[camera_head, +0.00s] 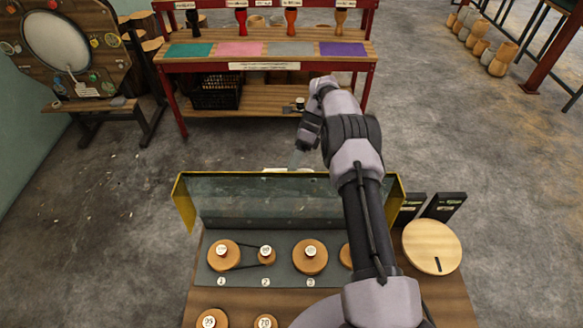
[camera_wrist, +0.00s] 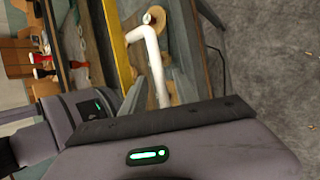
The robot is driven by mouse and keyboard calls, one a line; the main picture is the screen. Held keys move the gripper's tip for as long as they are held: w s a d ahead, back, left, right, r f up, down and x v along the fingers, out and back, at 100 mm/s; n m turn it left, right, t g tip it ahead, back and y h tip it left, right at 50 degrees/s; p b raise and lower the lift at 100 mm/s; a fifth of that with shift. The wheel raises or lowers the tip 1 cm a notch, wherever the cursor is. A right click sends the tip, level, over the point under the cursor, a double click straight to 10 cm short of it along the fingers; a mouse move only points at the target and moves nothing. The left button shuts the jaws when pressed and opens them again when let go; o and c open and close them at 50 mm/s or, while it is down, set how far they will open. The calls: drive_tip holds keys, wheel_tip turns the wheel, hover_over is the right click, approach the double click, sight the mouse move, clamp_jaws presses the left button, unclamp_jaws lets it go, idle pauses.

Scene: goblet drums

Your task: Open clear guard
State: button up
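The clear guard (camera_head: 270,200) is a see-through panel with yellow ends. In the head view it stands tilted behind a row of wooden pulleys on the bench. Its white bar handle (camera_wrist: 152,55) shows in the wrist view beside the yellow edge. In the head view only a small pale part shows at the guard's top edge. My gripper (camera_head: 296,158) is by the middle of that top edge, on the far side. In the wrist view its grey fingers lie on either side of the handle, with gaps between; contact is not clear.
Wooden pulleys (camera_head: 310,257) with a belt sit on a grey plate in front of the guard. A wooden disc (camera_head: 431,246) and dark blocks stand at the right. A red-framed display rack (camera_head: 265,66) is behind, across open grey floor.

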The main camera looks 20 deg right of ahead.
drive_tip(key=shift+r, duration=0.1)
wheel_tip(320, 180, up, 4)
drive_tip(key=shift+s+f, duration=0.15)
drive_tip(key=shift+f, duration=0.05)
drive_tip(key=s+a+r, duration=0.1)
drive_tip(key=s, duration=1.4)
drive_tip(key=shift+s+a, duration=0.15)
drive_tip(key=shift+s, duration=0.2)
drive_tip(key=shift+r, duration=0.1)
